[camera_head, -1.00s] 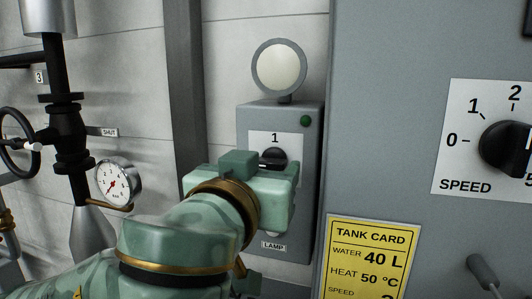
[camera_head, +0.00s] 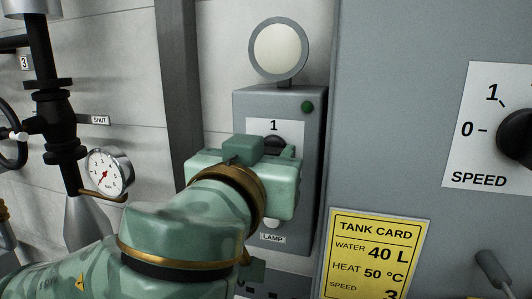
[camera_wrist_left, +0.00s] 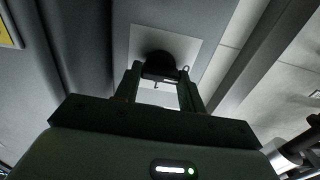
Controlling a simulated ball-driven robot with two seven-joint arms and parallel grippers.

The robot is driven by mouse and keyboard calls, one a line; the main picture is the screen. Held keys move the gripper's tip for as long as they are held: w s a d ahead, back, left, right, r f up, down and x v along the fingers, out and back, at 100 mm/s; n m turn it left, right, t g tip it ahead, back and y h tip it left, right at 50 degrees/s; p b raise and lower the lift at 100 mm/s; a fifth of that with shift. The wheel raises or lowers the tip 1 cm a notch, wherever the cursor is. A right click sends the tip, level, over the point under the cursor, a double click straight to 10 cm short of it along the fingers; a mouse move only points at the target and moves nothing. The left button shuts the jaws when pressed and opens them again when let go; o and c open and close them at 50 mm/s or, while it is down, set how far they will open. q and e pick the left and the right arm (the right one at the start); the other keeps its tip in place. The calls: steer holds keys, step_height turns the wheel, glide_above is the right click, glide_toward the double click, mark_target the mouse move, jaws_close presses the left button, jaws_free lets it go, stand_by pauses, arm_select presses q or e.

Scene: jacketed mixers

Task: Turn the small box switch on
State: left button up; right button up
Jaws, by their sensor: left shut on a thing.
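The small grey switch box (camera_head: 313,185) hangs on the wall, with a white plate marked 1 and a label LAMP (camera_head: 272,238) below. Its black knob (camera_head: 274,141) is mostly hidden behind my left gripper (camera_head: 274,150) in the head view. In the left wrist view the black knob (camera_wrist_left: 158,64) sits between the two fingertips of my left gripper (camera_wrist_left: 160,76), which are shut on it. Which way the knob points cannot be told. A round pale lamp (camera_head: 278,48) tops the box and looks unlit. My right gripper is not in view.
A large grey cabinet stands close at right with a SPEED knob (camera_head: 516,138), a yellow tank card (camera_head: 375,255) and a lever (camera_head: 493,268). A gauge (camera_head: 109,172) and black pipework (camera_head: 62,125) are at left. A small green button or light (camera_head: 307,107) is on the box.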

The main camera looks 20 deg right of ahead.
arm_select(q)
steer(key=shift+r+m+p, duration=0.1)
steer(key=shift+m+p, duration=0.55)
steer(key=shift+m, duration=0.05)
steer(key=m+p, duration=0.2)
steer(key=shift+m, duration=0.3)
steer(key=m+p, duration=0.4)
steer(key=m, duration=0.1)
steer(key=shift+p, duration=0.4)
steer(key=shift+d+f+m+p, duration=0.1)
steer(key=shift+f+m+p, duration=0.05)
steer(key=shift+m+p, duration=1.85)
steer(key=shift+f+m+p, duration=0.15)
steer(key=shift+m+p, duration=1.35)
steer(key=shift+m, duration=0.9)
steer(key=o, duration=1)
